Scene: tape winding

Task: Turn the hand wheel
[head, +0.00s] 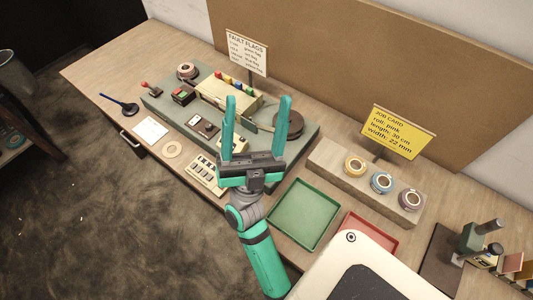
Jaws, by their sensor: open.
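My gripper (257,100) is open and empty, its two green fingers pointing away over the grey-green machine base (309,142). A dark brown round disc (293,121) sits at the right end of the machine, partly hidden behind the right finger. It may be the hand wheel, but I cannot tell for sure. The cream machine block (212,93) with several coloured flags on top stands beyond the left finger. I cannot tell from this one view how high my gripper is above the machine or whether it touches anything.
A green tray (303,214) and a red tray (349,226) lie in front. Tape rolls (381,182) sit on a grey block at the right. A yellow job card (396,133) and a white fault-flag sign (246,54) stand behind. The far left tabletop is mostly clear.

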